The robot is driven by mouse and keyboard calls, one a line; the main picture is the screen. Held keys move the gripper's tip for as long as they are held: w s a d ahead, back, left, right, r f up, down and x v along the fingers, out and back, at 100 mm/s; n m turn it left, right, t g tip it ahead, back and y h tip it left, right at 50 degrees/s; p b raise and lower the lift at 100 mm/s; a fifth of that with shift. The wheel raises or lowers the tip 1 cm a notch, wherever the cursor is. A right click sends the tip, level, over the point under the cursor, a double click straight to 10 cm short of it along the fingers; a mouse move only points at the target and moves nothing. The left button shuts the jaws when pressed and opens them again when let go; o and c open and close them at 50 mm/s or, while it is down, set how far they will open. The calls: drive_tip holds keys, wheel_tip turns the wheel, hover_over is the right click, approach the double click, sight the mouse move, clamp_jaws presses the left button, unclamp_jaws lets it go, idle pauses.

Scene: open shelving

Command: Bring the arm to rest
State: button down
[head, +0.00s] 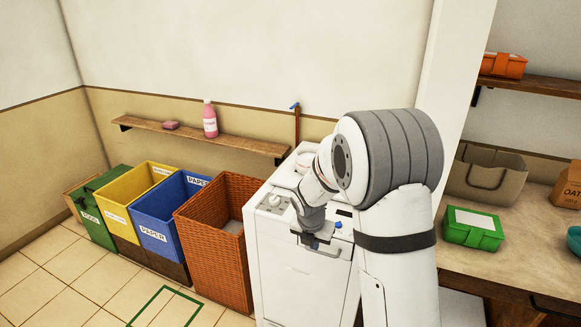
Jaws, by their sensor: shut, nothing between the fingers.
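My gripper (311,240) is in the head view, in front of the upper part of the white washing machine (300,275). It points down and is shut, with nothing seen in it. My white and grey arm is bent, with its large rounded joint at the right of the machine. The arm hides part of the machine's top and right side.
A wicker basket (212,250) stands left of the machine, beside blue (160,235), yellow and green bins. A wall shelf (190,135) holds a pink bottle (210,120). At right, a counter (470,265) bears a green box (472,230) and a fabric basket (484,180). The tiled floor in front is clear.

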drive_tip(key=s+d+r+m, duration=0.3)
drive_tip(key=s+r+m, duration=0.95)
drive_tip(key=m, duration=0.25)
drive_tip(key=s+r+m, duration=0.2)
drive_tip(key=s+m, duration=0.5)
drive_tip(key=s, duration=0.1)
drive_tip(key=s+r+m+y, duration=0.1)
drive_tip(key=s+m, duration=0.7)
drive_tip(key=shift+d+r+y, duration=0.3)
drive_tip(key=shift+d+r, duration=0.05)
drive_tip(key=c, duration=2.2)
unclamp_jaws()
drive_tip(key=shift+s, duration=0.1)
